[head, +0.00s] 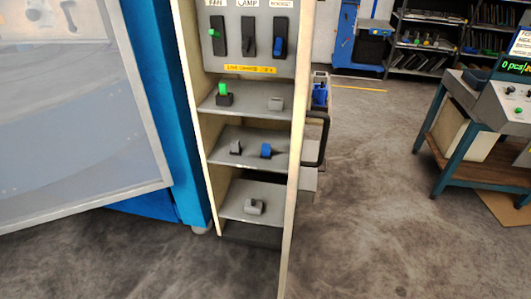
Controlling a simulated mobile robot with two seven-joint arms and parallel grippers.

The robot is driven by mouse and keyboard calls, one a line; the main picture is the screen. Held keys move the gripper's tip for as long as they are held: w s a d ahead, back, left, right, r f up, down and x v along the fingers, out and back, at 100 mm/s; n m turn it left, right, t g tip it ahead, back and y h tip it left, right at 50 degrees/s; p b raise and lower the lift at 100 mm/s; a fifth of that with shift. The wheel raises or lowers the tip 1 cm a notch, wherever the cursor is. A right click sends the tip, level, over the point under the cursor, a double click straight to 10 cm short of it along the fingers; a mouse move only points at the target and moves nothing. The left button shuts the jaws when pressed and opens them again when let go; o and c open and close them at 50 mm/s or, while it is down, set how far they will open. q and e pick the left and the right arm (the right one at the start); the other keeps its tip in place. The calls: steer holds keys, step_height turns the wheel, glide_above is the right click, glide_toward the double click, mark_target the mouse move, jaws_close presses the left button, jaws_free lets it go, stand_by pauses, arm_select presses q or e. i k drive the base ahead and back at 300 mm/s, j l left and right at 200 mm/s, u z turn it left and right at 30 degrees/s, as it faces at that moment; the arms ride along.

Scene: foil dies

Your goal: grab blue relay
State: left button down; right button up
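A small blue block with a dark part, which looks like a blue relay (266,151), sits on the middle shelf (247,158) of a narrow open cabinet. A grey block (236,147) stands to its left on the same shelf. Another blue item (320,95) is in a holder on the cabinet's right side; I cannot tell what it is. Neither of my grippers is in view.
A switch panel (250,30) is above. A blue machine (160,80) stands left, a console (500,105) right. Floor between is clear.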

mark_target(267, 154)
steer(key=z, duration=1.8)
steer(key=j, duration=0.65)
steer(key=i+j, duration=0.15)
steer(key=j, duration=0.55)
